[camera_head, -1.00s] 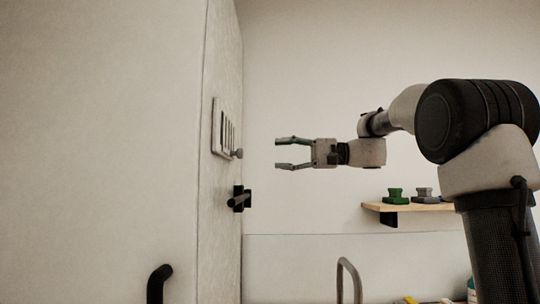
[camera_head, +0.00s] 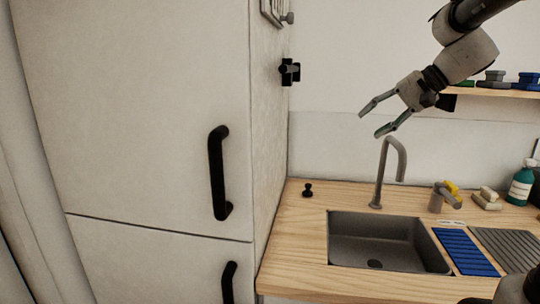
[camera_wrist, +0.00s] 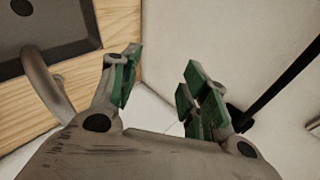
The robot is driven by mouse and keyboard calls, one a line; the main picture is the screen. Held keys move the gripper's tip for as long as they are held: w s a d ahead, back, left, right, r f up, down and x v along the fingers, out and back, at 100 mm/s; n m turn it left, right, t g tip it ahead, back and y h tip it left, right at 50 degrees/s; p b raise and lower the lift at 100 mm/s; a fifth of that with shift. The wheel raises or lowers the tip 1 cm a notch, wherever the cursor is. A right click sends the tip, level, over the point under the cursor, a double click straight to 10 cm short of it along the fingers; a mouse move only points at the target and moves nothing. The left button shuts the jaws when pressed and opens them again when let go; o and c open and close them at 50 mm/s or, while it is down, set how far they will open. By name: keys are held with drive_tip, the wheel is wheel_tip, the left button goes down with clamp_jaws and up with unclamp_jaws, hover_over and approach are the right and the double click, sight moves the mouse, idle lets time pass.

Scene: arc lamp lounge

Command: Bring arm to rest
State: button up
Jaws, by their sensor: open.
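My gripper (camera_head: 376,119) is open and empty, in the air above the grey faucet (camera_head: 388,170) and in front of the back wall. It points down and to the left. In the wrist view my gripper (camera_wrist: 158,88) shows its two green-padded fingers apart with nothing between them. The faucet (camera_wrist: 50,88) shows there at the left, beside the sink (camera_wrist: 80,35). My arm reaches in from the upper right in the head view.
A tall white cabinet (camera_head: 140,120) with black handles stands at the left. The sink (camera_head: 335,240) is set in a wooden counter (camera_head: 290,230). A blue ribbed mat (camera_head: 463,250), a teal bottle (camera_head: 520,187) and a wall shelf (camera_head: 490,92) are at the right.

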drive_tip(key=s+d+f+n+h, duration=0.1)
drive_tip(key=s+d+f+h, duration=0.1)
drive_tip(key=s, duration=0.6)
drive_tip(key=s+d+f+n+h, duration=0.2)
drive_tip(key=s+d+f+h, duration=0.1)
drive_tip(key=s, duration=0.5)
drive_tip(key=s+d+f+n+h, duration=0.2)
drive_tip(key=s+d+f+h, duration=0.1)
drive_tip(key=s+f, duration=0.3)
drive_tip(key=shift+s+d+f, duration=0.3)
drive_tip(key=shift+s+d, duration=0.55)
drive_tip(key=shift+s, duration=0.4)
